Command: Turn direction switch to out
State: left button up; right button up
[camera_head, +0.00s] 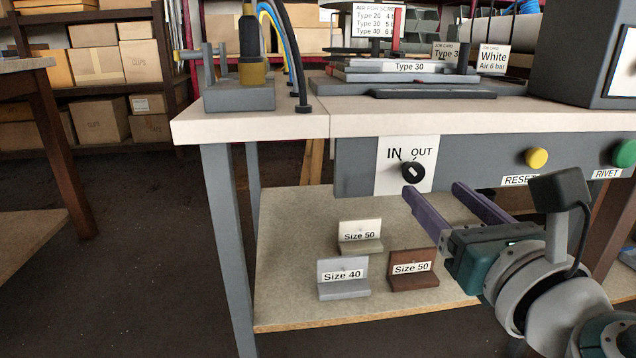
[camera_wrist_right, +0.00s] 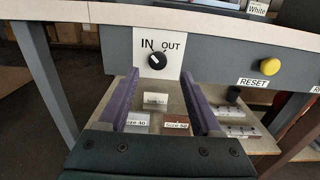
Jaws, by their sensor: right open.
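The direction switch (camera_head: 413,172) is a round black knob with a light mark on a white plate (camera_head: 390,182) labelled IN and OUT. It is on the grey front panel under the workbench top. In the head view its light mark slants toward the upper left. The knob also shows in the right wrist view (camera_wrist_right: 157,61), beyond the fingertips and between them. My right gripper (camera_head: 432,188) has two purple fingers, spread apart with nothing between them. Its fingertips are close to the switch, just below and right of it in the head view. My left gripper is not in view.
A yellow RESET button (camera_head: 536,158) and a green RIVET button (camera_head: 624,153) are on the same panel to the right. Below, a shelf (camera_head: 290,225) holds small Size 40 (camera_head: 343,278) and Size 50 blocks (camera_head: 412,270).

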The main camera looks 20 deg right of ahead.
aim_at(416, 176)
jog(key=b+x, duration=0.1)
jog(key=x, duration=0.4)
jog(key=shift+w, duration=0.3)
grip_shut()
